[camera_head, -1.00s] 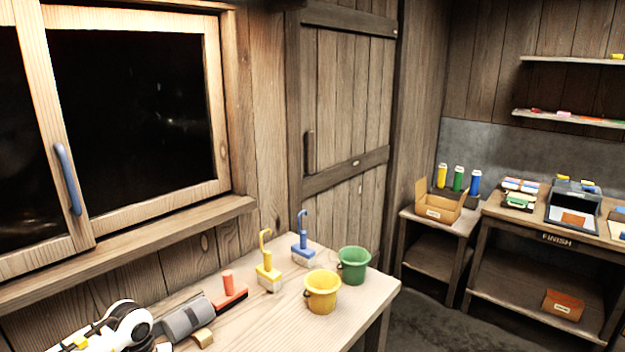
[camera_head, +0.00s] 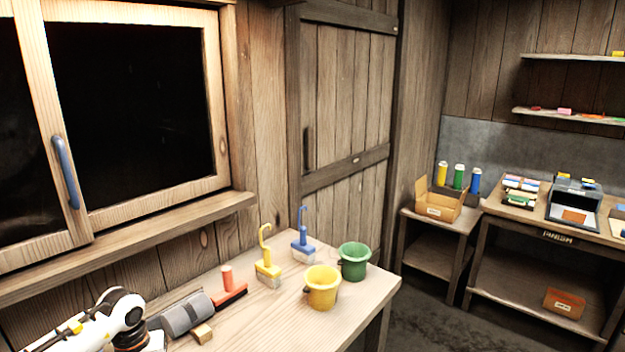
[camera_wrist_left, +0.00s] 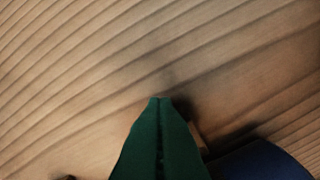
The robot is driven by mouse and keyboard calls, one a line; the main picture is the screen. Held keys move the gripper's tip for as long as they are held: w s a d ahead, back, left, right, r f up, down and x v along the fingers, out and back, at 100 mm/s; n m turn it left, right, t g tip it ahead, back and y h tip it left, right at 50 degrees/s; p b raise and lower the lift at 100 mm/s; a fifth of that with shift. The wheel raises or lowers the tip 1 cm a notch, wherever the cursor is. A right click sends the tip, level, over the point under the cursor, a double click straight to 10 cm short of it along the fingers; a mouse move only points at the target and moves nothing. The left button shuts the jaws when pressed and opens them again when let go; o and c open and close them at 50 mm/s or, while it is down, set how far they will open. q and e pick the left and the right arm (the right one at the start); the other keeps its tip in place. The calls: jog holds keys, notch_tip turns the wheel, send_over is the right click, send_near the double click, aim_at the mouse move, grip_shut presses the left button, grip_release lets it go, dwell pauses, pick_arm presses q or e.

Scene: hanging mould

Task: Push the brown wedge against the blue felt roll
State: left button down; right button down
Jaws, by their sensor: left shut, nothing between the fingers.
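The felt roll (camera_head: 184,317) lies on the near left part of the wooden bench and looks grey-blue in the head view. The wedge (camera_head: 202,333), a small tan-brown block, lies just in front of the roll; I cannot tell if they touch. In the left wrist view my left gripper (camera_wrist_left: 160,101) has its green fingers shut together, empty, low over the bench top. A dark blue curved shape, likely the roll (camera_wrist_left: 262,162), is right of the fingers. A brown sliver beside them is mostly hidden. In the head view my left fingertips are out of sight. My right gripper is not in view.
Behind the roll is a red block with an upright peg (camera_head: 228,288). A yellow brush (camera_head: 267,270), a blue brush (camera_head: 303,248), a yellow bucket (camera_head: 322,288) and a green bucket (camera_head: 353,262) stand farther right. The bench front right of the wedge is clear.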

pick_arm(q)
jog(key=shift+w+a, duration=0.3)
jog(key=shift+a, duration=0.05)
jog(key=shift+s+d+r+p, duration=0.35)
jog(key=shift+s+d+p, duration=0.35)
jog(key=shift+d, duration=0.1)
jog(key=shift+s+d+r+p, duration=0.2)
jog(key=shift+s+d+p, duration=0.3)
jog(key=shift+s+d, duration=0.2)
notch_tip(320, 180, up, 7)
jog(key=s+d+p, duration=0.1)
jog(key=p, duration=0.4)
jog(key=shift+d, duration=0.3)
jog(key=shift+s+f, duration=0.1)
